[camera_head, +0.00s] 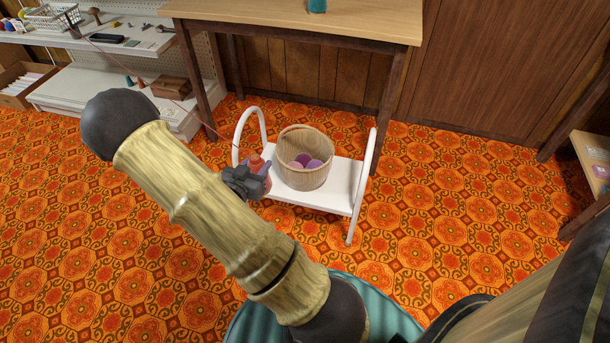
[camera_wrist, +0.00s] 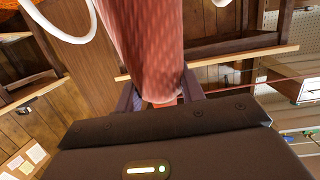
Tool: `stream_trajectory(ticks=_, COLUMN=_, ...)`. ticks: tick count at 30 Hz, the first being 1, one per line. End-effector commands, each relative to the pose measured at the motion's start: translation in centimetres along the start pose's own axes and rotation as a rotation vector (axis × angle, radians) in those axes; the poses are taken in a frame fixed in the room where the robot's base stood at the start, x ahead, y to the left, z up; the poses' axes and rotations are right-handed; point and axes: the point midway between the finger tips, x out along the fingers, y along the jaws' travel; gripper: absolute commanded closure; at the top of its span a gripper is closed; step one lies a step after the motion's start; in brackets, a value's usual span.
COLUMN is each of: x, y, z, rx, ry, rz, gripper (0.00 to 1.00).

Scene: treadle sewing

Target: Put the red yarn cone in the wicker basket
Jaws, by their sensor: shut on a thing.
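The red yarn cone (camera_head: 257,162) is in my gripper (camera_head: 250,178), just left of the wicker basket in the head view. In the wrist view the cone (camera_wrist: 148,45) fills the upper middle, between the two fingers of my gripper (camera_wrist: 160,92), which is shut on it. The wicker basket (camera_head: 304,172) stands upright on a low white stand and holds several purple balls. The cone appears outside the basket, beside its left side; its exact height against the rim is hard to tell. A thin red thread runs from the cone up to the left.
The white stand (camera_head: 341,187) has curved white rails at both ends, the left one (camera_head: 238,132) close to my gripper. A wooden table (camera_head: 300,18) is behind and above. White shelves (camera_head: 120,55) with small items stand at the left. The patterned floor at right is clear.

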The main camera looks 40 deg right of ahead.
Motion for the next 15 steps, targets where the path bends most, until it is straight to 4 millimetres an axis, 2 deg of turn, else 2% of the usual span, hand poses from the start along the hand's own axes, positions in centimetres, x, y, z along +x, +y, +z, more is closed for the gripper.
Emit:
stream_trajectory(ticks=1, x=0.5, y=0.4, z=1.6, rx=0.008, ry=0.0, rz=0.022, gripper=0.95)
stream_trajectory(ticks=4, x=0.8, y=1.1, z=2.3, rx=0.014, ry=0.001, rz=0.055, gripper=0.95)
stream_trajectory(ticks=15, x=0.8, y=1.6, z=2.2, rx=0.016, ry=0.001, rz=0.08, gripper=0.95)
